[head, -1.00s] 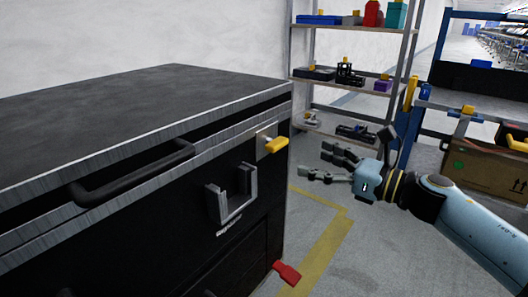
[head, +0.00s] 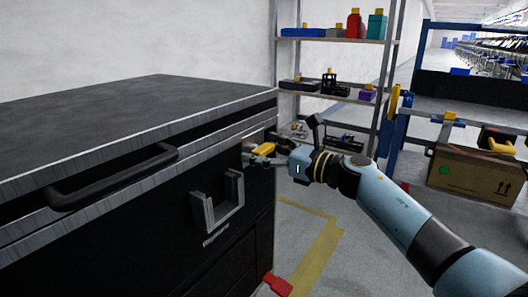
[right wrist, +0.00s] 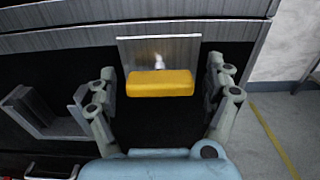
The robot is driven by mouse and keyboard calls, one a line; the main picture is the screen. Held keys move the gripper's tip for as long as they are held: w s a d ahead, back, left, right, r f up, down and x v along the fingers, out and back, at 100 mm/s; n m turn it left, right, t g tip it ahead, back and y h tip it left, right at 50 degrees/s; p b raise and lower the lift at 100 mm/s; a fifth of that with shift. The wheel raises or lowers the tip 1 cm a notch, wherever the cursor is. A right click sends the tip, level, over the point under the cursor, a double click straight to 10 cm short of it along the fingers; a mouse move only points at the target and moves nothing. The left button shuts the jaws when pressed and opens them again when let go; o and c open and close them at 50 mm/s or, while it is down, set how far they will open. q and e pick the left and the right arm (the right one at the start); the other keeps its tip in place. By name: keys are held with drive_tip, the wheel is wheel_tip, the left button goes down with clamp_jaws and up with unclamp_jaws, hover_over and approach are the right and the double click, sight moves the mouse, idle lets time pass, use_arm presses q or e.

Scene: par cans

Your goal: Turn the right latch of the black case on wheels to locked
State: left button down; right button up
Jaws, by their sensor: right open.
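The black case (head: 110,215) fills the left of the head view. Its right latch, a yellow lever (head: 263,149), sits near the case's right front edge on a metal plate. In the right wrist view the yellow lever (right wrist: 160,83) lies level across a bright metal plate (right wrist: 158,52). My right gripper (head: 264,156) is at the lever, its fingers open. In the right wrist view the fingers of the right gripper (right wrist: 162,92) stand either side of the lever, with a gap at each end. My left gripper is not in view.
A black bar handle (head: 115,178) and a grey U-shaped bracket (head: 218,202) stick out from the case front. A red pedal-like piece (head: 277,284) is low at its right corner. A shelf rack (head: 335,42) and a cardboard box (head: 470,175) stand behind.

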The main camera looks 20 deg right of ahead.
drive_tip(key=c, duration=1.2)
drive_tip(key=shift+o, duration=0.2)
